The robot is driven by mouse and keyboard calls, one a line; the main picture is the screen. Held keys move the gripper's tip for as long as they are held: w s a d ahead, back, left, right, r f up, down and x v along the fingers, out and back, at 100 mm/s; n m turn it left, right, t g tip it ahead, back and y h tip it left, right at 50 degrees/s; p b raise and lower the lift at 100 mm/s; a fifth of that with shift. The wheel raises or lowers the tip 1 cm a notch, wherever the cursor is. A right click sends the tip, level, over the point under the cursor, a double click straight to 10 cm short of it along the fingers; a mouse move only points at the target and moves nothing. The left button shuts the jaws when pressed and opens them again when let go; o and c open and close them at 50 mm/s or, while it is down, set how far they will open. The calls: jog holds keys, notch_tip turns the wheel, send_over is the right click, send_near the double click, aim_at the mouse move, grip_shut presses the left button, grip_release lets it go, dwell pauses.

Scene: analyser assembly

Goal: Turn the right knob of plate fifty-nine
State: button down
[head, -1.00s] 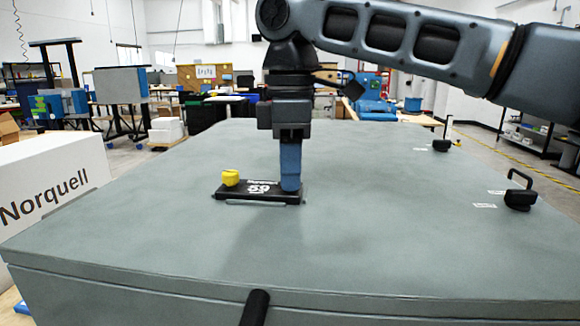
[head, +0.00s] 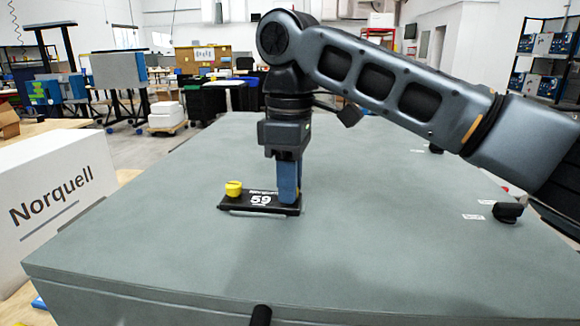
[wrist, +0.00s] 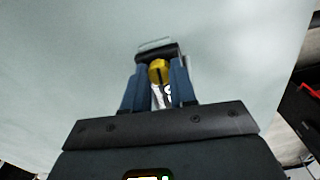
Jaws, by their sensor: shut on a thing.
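Plate fifty-nine (head: 235,205) is a black plate marked 59, lying on the grey-green top of a large cabinet. Its left knob (head: 233,188) is yellow and stands clear of my gripper. My gripper (head: 288,199) points straight down at the right end of the plate, and its blue fingers hide the right knob in the head view. In the wrist view, the fingers (wrist: 160,76) stand on either side of a yellow knob (wrist: 159,71) with a dark line across it, shut on it. Part of the white marking shows below the knob there.
The cabinet top (head: 200,255) is wide and mostly bare. A black fitting (head: 507,212) and another (head: 436,149) stand by its right side. A dark rod (head: 261,315) is at the front edge. A white Norquell box (head: 60,205) stands to the left.

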jog(key=c, duration=0.9)
grip_release()
jog(key=shift+r, duration=3.85)
